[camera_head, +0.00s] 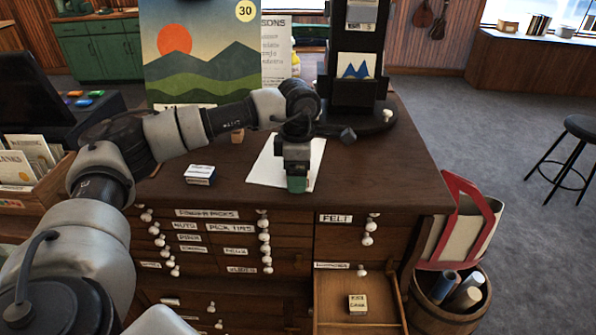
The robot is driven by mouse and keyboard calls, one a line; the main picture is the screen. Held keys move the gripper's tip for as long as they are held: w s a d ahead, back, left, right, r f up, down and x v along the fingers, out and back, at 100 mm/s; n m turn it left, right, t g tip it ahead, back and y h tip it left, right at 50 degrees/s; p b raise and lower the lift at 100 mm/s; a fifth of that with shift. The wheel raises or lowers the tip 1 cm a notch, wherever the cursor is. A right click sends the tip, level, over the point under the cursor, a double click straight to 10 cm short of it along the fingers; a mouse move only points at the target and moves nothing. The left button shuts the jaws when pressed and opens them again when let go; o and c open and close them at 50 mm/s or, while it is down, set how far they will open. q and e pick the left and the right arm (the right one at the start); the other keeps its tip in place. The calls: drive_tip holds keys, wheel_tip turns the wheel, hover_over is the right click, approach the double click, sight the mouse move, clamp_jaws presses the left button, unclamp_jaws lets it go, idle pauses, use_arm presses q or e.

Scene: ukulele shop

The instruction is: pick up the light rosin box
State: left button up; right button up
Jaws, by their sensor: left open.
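My left gripper (297,183) points down over a white sheet (265,170) on the dark wooden counter. A green thing shows at its fingertips; I cannot tell whether it is between them or below them. A small box with a pale top and dark side (200,174) lies on the counter left of the gripper. Another small box, cream on top with dark lettering (357,302), lies in the open drawer (335,290) at the lower right. The lettering on both is too small to read surely, so I cannot tell which is light rosin. My right gripper is out of view.
A black display stand (353,95) and a mountain poster (200,60) stand behind the gripper. A small wooden block (237,135) is near the poster. A barrel (450,300) stands right of the drawer. The counter's right part is clear.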

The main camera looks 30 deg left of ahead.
use_arm(q)
drive_tip(key=shift+f, duration=0.2)
drive_tip(key=c, duration=1)
drive_tip(key=shift+r, duration=0.15)
